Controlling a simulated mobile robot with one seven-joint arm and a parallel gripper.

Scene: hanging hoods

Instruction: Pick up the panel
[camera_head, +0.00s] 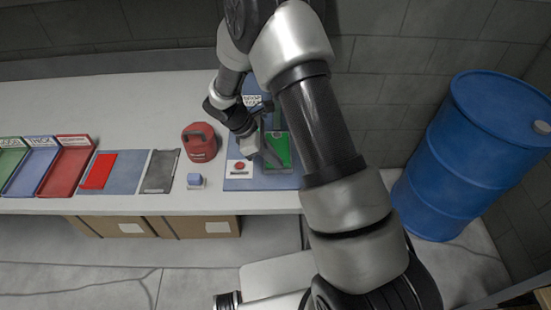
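The task does not say which panel. A green panel (279,148) lies on a blue mat (240,182) at the right end of the white table. My gripper (268,154) is low over the left side of this green panel and hides part of it. The gripper is small and seen from behind, so I cannot tell whether its fingers are apart or touch the panel. A flat red panel (99,170) lies on a grey-blue mat (124,174) further left. A dark grey panel (160,172) lies to the right of that mat.
A red canister (200,142) stands left of my gripper. A small blue block (194,178) sits near the front edge. Green (10,160), blue (33,170) and red (66,168) trays stand at far left. A blue barrel (470,150) stands right of the table. Cardboard boxes (195,227) are underneath.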

